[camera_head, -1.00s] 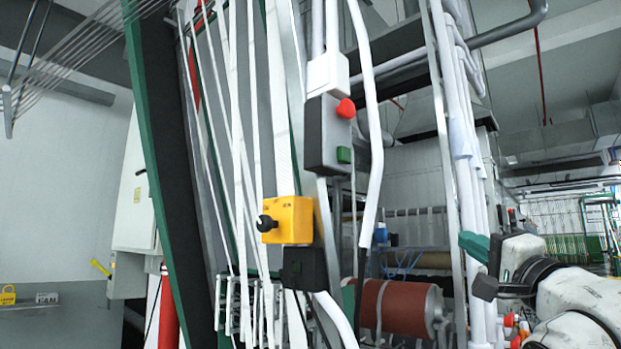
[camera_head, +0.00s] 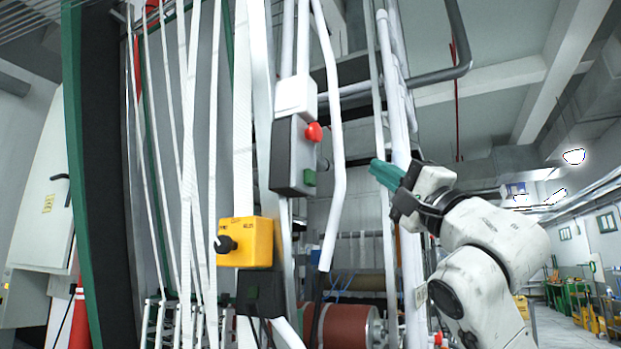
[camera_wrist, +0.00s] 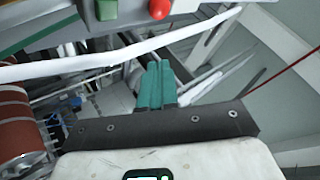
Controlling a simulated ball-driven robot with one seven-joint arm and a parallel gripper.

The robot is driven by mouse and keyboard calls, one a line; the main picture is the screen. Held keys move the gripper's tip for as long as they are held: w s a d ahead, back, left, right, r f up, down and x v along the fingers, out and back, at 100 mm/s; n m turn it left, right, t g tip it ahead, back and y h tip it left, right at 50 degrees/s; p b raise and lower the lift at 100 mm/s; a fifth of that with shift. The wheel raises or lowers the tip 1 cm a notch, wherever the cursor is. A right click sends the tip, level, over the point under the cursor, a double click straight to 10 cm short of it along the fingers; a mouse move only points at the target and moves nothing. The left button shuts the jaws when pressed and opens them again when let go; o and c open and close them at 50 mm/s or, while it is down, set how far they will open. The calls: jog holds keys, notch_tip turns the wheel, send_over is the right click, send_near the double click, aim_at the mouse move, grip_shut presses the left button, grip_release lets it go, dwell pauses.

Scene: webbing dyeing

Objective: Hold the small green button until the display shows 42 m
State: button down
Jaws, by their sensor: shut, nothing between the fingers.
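A grey control box (camera_head: 286,155) hangs on the machine frame. It carries a red knob (camera_head: 314,132) and a green button (camera_head: 310,178) below it. In the wrist view the green button (camera_wrist: 106,10) and the red knob (camera_wrist: 159,8) show at the top edge. A black box (camera_head: 262,297) with a faint dark-green patch sits below the yellow switch box. No readable display number shows. My gripper (camera_head: 376,168), with green fingers, is shut and empty, right of the green button and apart from it. Its fingers also show in the wrist view (camera_wrist: 155,66).
The yellow switch box (camera_head: 246,242) has a black knob. White webbing strips (camera_head: 187,150) run down on the left. A white cable (camera_head: 335,180) hangs between the control box and my gripper. White upright pipes (camera_head: 392,110) stand beside my gripper. A red roller (camera_head: 347,326) is low down.

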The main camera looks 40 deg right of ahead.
aim_at(310, 178)
jog(key=shift+w, duration=0.15)
jog(key=w+a, duration=0.3)
jog(key=w, duration=0.5)
jog(key=shift+w, duration=0.1)
dwell(2.0)
jog(key=shift+w+a+p, duration=0.1)
jog(key=shift+w+p, duration=0.15)
jog(key=shift+p, duration=0.05)
